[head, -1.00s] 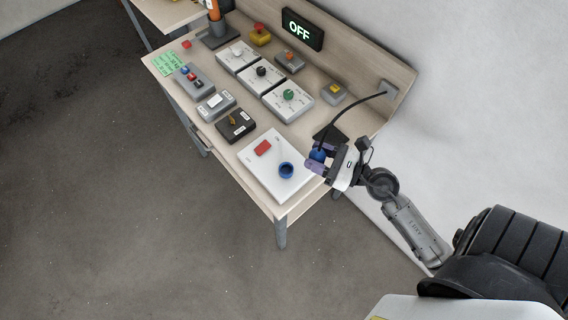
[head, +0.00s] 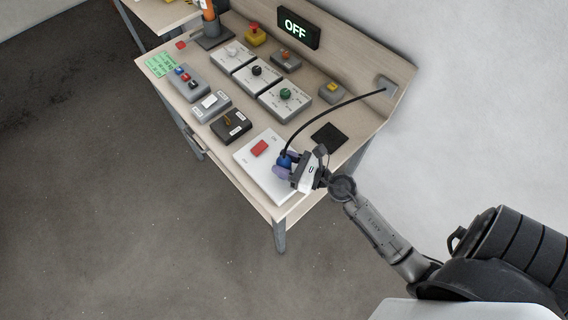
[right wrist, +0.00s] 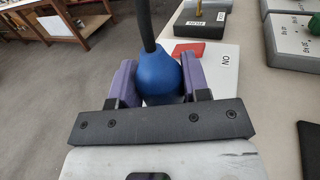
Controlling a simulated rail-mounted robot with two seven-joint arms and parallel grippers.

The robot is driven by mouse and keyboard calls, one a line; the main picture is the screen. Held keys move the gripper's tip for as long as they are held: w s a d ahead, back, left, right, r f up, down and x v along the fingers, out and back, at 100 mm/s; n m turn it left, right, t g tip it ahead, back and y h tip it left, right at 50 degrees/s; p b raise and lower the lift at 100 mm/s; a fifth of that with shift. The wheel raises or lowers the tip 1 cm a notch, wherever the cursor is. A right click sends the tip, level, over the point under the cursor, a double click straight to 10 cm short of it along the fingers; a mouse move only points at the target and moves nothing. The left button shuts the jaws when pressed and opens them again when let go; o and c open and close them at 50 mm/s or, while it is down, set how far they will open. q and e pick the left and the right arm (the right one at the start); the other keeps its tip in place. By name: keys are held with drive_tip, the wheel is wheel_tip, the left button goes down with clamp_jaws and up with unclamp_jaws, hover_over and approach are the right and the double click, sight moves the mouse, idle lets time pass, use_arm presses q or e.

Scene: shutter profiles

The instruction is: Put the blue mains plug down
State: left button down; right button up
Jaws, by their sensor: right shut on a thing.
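The blue mains plug (head: 285,160) is held between the purple fingers of my right gripper (head: 284,166), over the right part of the white panel (head: 254,175). In the right wrist view the plug (right wrist: 158,76) sits between both fingers, with its black cable (right wrist: 146,25) rising from its top. The blue round socket on the panel is hidden behind the plug and gripper. I cannot tell whether the plug touches the socket or is in it. My left gripper is not in view.
The cable runs to a grey wall outlet (head: 385,84) on the backboard. A red switch (head: 259,148) sits on the panel. A black square pad (head: 329,137) lies bare to the right. Several control boxes stand behind and left. The sign (head: 299,29) reads OFF.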

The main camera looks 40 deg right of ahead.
idle(0.3)
drive_tip(key=shift+f, duration=0.2)
drive_tip(key=o, duration=0.9)
drive_tip(key=shift+c, duration=0.2)
drive_tip(key=shift+o, duration=0.3)
